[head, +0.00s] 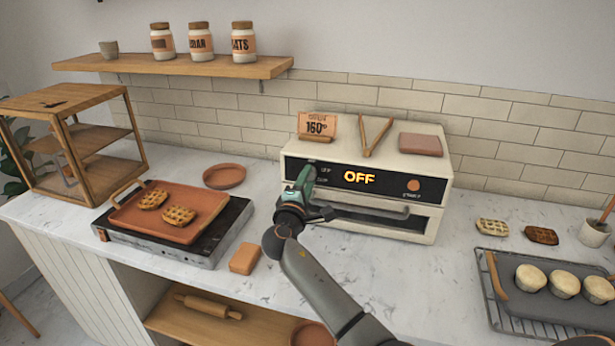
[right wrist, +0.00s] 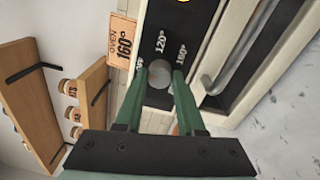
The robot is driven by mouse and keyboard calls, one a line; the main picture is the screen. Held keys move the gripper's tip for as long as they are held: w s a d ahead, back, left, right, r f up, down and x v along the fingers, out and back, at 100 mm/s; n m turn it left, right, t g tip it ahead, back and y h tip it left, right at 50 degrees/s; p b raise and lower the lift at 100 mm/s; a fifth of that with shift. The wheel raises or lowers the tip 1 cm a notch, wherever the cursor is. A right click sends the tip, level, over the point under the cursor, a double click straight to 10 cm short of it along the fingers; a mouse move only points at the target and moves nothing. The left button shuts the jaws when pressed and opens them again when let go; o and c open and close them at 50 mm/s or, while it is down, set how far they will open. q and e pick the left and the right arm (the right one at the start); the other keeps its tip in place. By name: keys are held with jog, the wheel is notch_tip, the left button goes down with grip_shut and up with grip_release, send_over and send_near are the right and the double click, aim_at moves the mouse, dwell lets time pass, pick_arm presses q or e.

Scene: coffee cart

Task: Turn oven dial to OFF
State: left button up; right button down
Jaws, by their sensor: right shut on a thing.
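The cream oven (head: 415,215) stands on the counter, and its lit display (head: 359,178) reads OFF. My right gripper (head: 305,180) reaches the left part of the black front panel, where it hides the dial in the head view. In the right wrist view the round grey dial (right wrist: 159,74) sits between the green fingers of my right gripper (right wrist: 160,80), which are shut on it. Markings 120° and 160° show beside the dial; another marking is partly hidden by a finger. The dial's pointer cannot be made out. My left gripper is not in view.
An orange sign (head: 318,126) reading 160°, tongs (head: 375,137) and a brown folded item (head: 420,144) lie on the oven. A griddle with a waffle tray (head: 165,228) stands left. A muffin tray (head: 530,300) stands right. The oven handle (head: 370,210) runs below the panel.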

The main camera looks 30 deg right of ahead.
jog(key=shift+r, duration=0.15)
dwell(0.4)
jog(key=c, duration=0.5)
grip_release()
jog(key=b+v, duration=0.2)
jog(key=v, duration=1)
jog(key=shift+s+a, duration=0.15)
jog(key=shift+a, duration=0.05)
